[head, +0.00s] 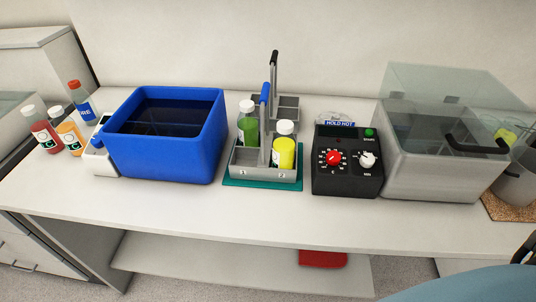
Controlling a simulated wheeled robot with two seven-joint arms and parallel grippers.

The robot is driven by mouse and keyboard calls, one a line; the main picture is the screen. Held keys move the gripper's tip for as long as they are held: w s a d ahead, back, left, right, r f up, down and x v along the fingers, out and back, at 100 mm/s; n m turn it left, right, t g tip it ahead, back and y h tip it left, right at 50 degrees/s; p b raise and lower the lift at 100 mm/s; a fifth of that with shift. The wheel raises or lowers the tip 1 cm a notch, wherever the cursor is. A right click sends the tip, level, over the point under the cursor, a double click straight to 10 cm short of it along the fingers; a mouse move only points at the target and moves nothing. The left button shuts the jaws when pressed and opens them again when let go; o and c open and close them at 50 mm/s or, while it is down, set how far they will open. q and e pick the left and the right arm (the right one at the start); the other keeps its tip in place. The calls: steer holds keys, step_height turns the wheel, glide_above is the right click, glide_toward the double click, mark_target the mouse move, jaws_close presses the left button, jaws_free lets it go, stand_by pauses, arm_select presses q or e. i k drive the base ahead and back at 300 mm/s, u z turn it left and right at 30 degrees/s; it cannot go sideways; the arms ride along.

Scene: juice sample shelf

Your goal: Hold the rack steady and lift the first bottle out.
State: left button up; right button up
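The grey rack (246,172) stands upright on a teal mat (232,183) in the middle of the counter in the head view. A white-capped green bottle (249,130) stands in the left side, above the 1. A white-capped yellow bottle (284,153) stands in the right side, above the 2. The rack wall hides the lower parts of both bottles. Neither of my grippers is in view, and nothing touches the rack's handle.
A blue tub (160,150) is left of the rack. A black control box (347,180) and a clear-lidded bath (430,170) stand right. Several bottles stand far left. The front counter strip (210,215) is clear.

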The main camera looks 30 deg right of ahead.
mark_target(284, 145)
steer(key=u, duration=0.35)
steer(key=i, duration=0.4)
steer(key=z, duration=1.4)
